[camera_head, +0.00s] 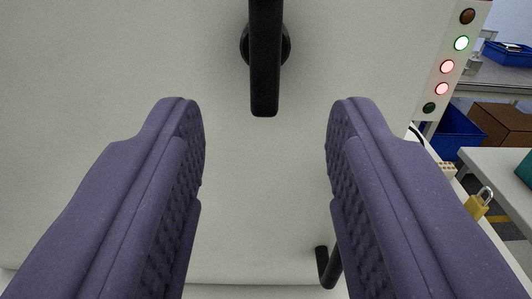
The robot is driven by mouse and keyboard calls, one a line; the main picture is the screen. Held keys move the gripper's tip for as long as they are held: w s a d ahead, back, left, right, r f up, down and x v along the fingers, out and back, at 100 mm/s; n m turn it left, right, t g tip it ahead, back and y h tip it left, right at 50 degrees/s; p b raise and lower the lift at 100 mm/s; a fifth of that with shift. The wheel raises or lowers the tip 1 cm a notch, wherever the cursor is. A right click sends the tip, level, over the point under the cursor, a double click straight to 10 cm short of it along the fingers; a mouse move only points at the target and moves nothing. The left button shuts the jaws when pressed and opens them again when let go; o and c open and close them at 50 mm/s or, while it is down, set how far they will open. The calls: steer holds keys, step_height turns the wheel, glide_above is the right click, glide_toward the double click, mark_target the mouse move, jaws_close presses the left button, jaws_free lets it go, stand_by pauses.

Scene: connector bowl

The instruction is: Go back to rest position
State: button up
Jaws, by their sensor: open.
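My gripper (265,110) shows as two purple fingers with ribbed inner pads, spread wide apart. Nothing is between the fingertips. Ahead of it is a pale panel (230,200). A black lever handle (264,65) on a round black base hangs straight down at the top middle, in the gap between and beyond the fingertips. I cannot tell how far the fingertips are from the panel or the handle.
A light strip (448,60) with several round lamps, some lit green and red, is at right. A black hooked part (326,266) sits low near the right finger. A brass padlock (478,204), a blue bin (452,135) and a brown box (503,124) are at right.

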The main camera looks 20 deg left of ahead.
stand_by(0.3)
steer(key=s+r+m+h, duration=0.1)
steer(key=s+r+h, duration=0.15)
steer(key=r, duration=0.95)
steer(key=s+r+m+h, duration=0.15)
steer(key=r+h, duration=0.25)
steer(key=r, duration=0.7)
steer(key=s+a+r+m+g, duration=0.1)
steer(key=s+a+r, duration=0.1)
steer(key=s+r, duration=1.2)
steer(key=shift+s+a+g+y, duration=0.35)
steer(key=shift+s+g+y, duration=0.1)
steer(key=shift+s, duration=0.8)
steer(key=shift+c, duration=0.3)
